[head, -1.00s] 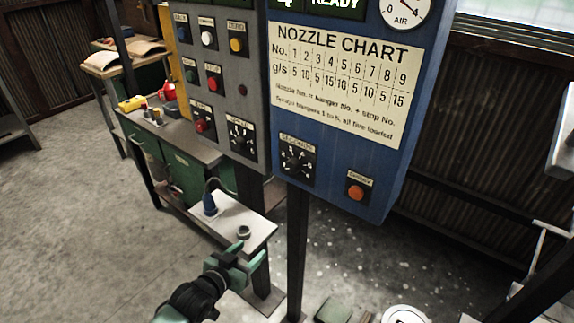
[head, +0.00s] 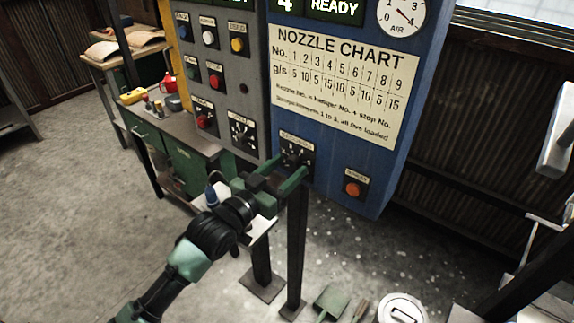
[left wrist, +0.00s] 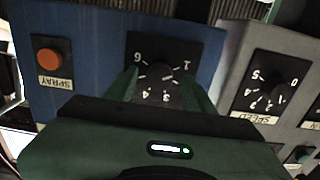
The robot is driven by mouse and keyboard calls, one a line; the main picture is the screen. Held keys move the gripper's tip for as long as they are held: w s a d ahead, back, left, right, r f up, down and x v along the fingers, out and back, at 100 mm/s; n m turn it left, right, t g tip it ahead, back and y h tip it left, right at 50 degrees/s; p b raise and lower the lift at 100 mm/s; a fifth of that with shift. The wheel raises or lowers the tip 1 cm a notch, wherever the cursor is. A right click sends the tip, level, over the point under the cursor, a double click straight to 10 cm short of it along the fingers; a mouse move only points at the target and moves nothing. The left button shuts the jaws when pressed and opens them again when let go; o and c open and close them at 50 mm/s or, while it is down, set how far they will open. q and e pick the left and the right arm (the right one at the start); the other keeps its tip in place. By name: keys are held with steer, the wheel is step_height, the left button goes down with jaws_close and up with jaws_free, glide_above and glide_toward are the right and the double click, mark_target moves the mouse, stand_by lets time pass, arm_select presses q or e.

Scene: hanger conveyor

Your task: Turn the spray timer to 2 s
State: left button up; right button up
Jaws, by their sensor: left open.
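The spray timer is a black dial plate marked SECONDS (head: 297,148) at the bottom of the blue panel. It shows upside down in the left wrist view (left wrist: 163,52), with a dark knob (left wrist: 158,74) in its middle and numbers around it. I cannot tell surely which number the knob points to. My left gripper (head: 289,170) is open just in front of the dial. Its two green fingers (left wrist: 163,90) stand either side of the knob in the picture; whether they touch it is unclear. My right gripper is not in view.
An orange SPRAY button (head: 352,189) sits right of the dial. A grey panel with a SPEED dial (head: 242,132) and several buttons adjoins at the left. The nozzle chart (head: 342,85) is above. A green dustpan (head: 331,300) lies on the floor.

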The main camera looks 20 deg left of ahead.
arm_select(q)
steer(key=shift+w, duration=0.2)
jaws_close()
steer(key=shift+m, duration=0.4)
steer(key=m+p, duration=0.1)
steer(key=m, duration=0.2)
steer(key=shift+m+p, duration=0.3)
steer(key=shift+m, duration=0.1)
steer(key=m+p, duration=0.1)
steer(key=m, duration=0.3)
steer(key=shift+m, duration=0.3)
